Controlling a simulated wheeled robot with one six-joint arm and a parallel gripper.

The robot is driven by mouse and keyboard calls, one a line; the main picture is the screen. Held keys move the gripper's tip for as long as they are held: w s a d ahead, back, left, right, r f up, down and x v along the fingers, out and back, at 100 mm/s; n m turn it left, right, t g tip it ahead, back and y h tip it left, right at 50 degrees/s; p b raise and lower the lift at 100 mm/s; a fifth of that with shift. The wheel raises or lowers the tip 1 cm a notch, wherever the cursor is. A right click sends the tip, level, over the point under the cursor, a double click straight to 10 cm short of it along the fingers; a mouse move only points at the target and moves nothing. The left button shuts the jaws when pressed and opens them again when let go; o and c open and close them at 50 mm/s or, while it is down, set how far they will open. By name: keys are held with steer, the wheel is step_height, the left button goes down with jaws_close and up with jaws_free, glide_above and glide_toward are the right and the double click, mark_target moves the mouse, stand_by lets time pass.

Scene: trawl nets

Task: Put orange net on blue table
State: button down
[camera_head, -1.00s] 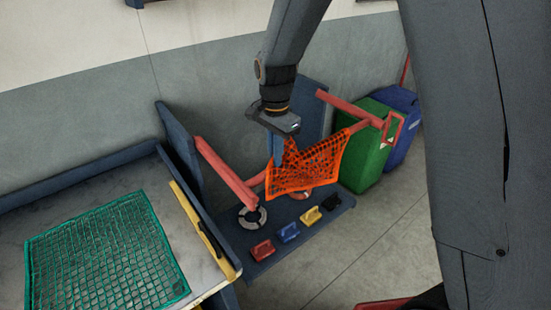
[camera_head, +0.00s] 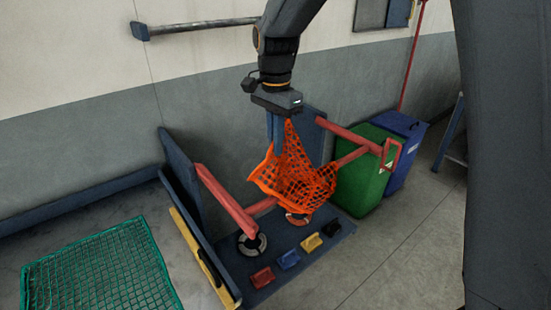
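The orange net (camera_head: 300,180) hangs bunched below my gripper (camera_head: 277,138), with its top corner drawn up to the fingers. The fingers look closed on that corner, though the net partly hides their tips. The net is in front of the red bars of a blue rack (camera_head: 318,238); whether it still touches a bar cannot be told. A table with a grey top (camera_head: 50,240) and a blue raised edge (camera_head: 80,200) is at the left. A green net (camera_head: 100,270) lies flat on it.
Red bars (camera_head: 228,200) stick out from the rack. Its base holds a red block (camera_head: 262,278), a blue block (camera_head: 289,259), a yellow block (camera_head: 311,243) and a ring (camera_head: 252,244). Green (camera_head: 362,185) and blue (camera_head: 405,150) bins stand right. The floor (camera_head: 400,250) is clear.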

step_height(320, 180, up, 4)
steer(key=shift+r, duration=0.2)
